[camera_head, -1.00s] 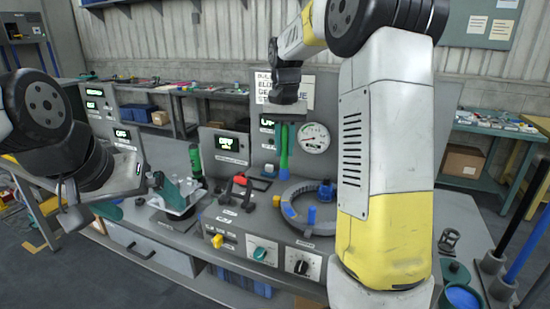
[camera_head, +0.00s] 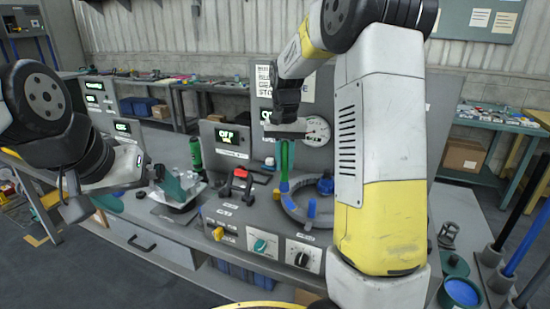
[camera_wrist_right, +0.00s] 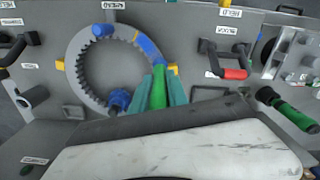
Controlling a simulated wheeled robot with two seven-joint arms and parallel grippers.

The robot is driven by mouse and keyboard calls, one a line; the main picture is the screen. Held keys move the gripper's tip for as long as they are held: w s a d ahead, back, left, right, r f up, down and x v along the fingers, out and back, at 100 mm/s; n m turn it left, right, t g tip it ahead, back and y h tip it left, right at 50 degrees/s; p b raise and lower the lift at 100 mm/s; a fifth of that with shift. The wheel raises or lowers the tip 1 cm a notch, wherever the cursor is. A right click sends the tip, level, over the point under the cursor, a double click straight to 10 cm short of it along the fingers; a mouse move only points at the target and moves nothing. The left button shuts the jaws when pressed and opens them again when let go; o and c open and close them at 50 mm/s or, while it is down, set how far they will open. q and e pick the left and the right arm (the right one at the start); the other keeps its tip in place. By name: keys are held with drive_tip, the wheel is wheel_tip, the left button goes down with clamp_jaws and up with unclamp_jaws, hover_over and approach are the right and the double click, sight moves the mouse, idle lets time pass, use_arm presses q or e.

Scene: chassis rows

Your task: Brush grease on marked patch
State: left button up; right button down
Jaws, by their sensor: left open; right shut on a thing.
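My right gripper (camera_head: 284,168) is shut on a green brush (camera_wrist_right: 158,88), which points down with a blue tip. In the head view the brush's lower end is at the left side of a grey toothed ring (camera_head: 294,207). In the right wrist view the ring (camera_wrist_right: 78,75) has a blue patch (camera_wrist_right: 148,47) just beyond the brush; I cannot tell whether the tip touches it. My left gripper (camera_head: 148,203) is open and empty at the left of the bench, its teal fingers spread apart.
A blue pinion (camera_wrist_right: 119,99) sits inside the ring. A black handle with a red part (camera_head: 240,173), a green-handled tool (camera_head: 196,153) and front knobs (camera_head: 261,245) are close by. A blue-filled cup (camera_head: 461,292) stands at right. My right arm hides part of the panel.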

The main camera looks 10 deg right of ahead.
sight(285, 141)
drive_tip(key=shift+f, duration=0.95)
idle(0.5)
idle(3.2)
drive_tip(key=shift+r, duration=3.05)
